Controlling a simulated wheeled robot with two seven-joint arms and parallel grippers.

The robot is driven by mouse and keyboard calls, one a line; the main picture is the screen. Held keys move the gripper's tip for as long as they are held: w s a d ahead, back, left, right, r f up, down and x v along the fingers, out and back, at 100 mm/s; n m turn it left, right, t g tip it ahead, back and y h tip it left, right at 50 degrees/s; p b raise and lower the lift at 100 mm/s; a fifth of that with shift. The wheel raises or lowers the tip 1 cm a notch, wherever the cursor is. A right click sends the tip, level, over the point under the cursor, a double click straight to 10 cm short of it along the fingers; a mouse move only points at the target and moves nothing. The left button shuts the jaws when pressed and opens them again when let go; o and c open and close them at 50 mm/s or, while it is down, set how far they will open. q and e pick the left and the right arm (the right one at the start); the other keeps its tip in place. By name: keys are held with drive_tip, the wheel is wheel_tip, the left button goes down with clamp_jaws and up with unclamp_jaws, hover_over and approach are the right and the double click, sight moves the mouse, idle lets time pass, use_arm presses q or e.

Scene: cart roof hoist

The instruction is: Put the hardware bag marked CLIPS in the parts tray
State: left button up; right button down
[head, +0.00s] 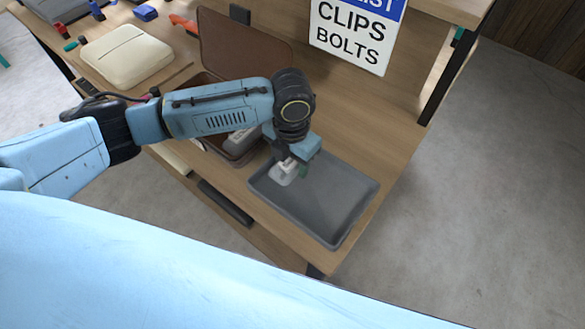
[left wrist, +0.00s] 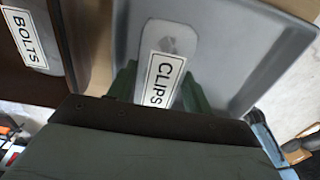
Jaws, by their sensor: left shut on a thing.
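The CLIPS bag (left wrist: 170,50) is a pale bag with a white label, and it fills the middle of the left wrist view. My left gripper (left wrist: 158,92) is shut on its near end. In the head view the bag (head: 284,174) shows as a small pale shape under my left gripper (head: 291,163). The parts tray (head: 345,205) is grey, shallow and otherwise empty. The bag is over the tray's left end; I cannot tell whether it touches the floor. The tray also shows behind the bag in the left wrist view (left wrist: 235,60). My right gripper is not in view.
An open brown box (head: 243,160) stands left of the tray, its lid (head: 240,45) raised. A BOLTS label (left wrist: 25,38) shows inside it. A sign (head: 357,32) reads CLIPS, BOLTS. A cream cushion-like item (head: 127,55) lies farther left. The bench (head: 385,130) is clear behind the tray.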

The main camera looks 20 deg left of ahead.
sight(292, 169)
use_arm(q)
drive_tip(key=shift+f, duration=1.6)
drive_tip(key=shift+f, duration=0.2)
drive_tip(key=o, duration=1)
drive_tip(key=shift+r, duration=0.1)
wheel_tip(292, 169, up, 12)
drive_tip(key=shift+r+p, duration=0.15)
drive_tip(key=shift+p, duration=0.55)
